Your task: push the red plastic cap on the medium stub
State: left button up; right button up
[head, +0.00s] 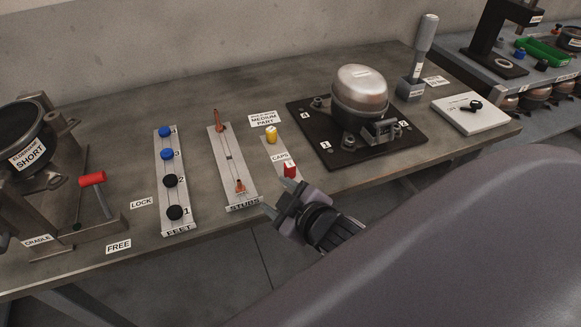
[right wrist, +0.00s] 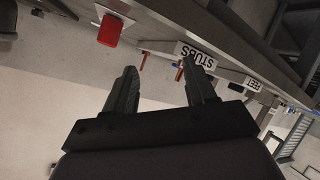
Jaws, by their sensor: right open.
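The red plastic cap (head: 290,170) stands near the table's front edge by the CAPS label, and it also shows in the right wrist view (right wrist: 109,30). My right gripper (head: 279,197) is open and empty, just in front of the edge, close to the cap but not around it. Its two fingers stand apart in the right wrist view (right wrist: 160,70), with the cap beyond and left of them. Copper-coloured stubs stand on the STUBS strip, one at the back (head: 219,121) and one at the front (head: 240,187). I cannot tell which stub is the medium one. My left gripper is not seen.
A yellow cap (head: 272,135) stands behind the red one. A compressor (head: 360,92) sits on a dark plate (head: 312,147) to the right. The FEET strip (head: 178,225) holds several round feet.

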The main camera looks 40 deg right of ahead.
jog(key=w+a+r+n+t+y, duration=0.3)
jog(key=w+a+r+n+y, duration=0.15)
jog(key=r+n, duration=0.3)
jog(key=w+a+r+n+t+y, duration=0.35)
jog(key=r+n+y, duration=0.2)
jog(key=r, duration=0.25)
jog(key=s+a+r+n+g+y, duration=0.15)
jog(key=a+n+g+y, duration=0.35)
jog(key=n, duration=0.6)
jog(key=s+a+n+g+y, duration=0.3)
jog(key=a+n+g+y, duration=0.15)
jog(key=n+g, duration=0.5)
jog(key=w+d+f+n+g+h, duration=0.1)
jog(key=d+f+n+g+h, duration=0.4)
jog(key=f+n+h, duration=0.45)
jog(key=w+d+r+n+h, duration=0.1)
jog(key=w+d+h, duration=0.2)
jog(key=d+h, duration=0.7)
jog(key=d, duration=1)
jog(key=shift+r+n, duration=0.2)
jog(key=shift+n, duration=0.1)
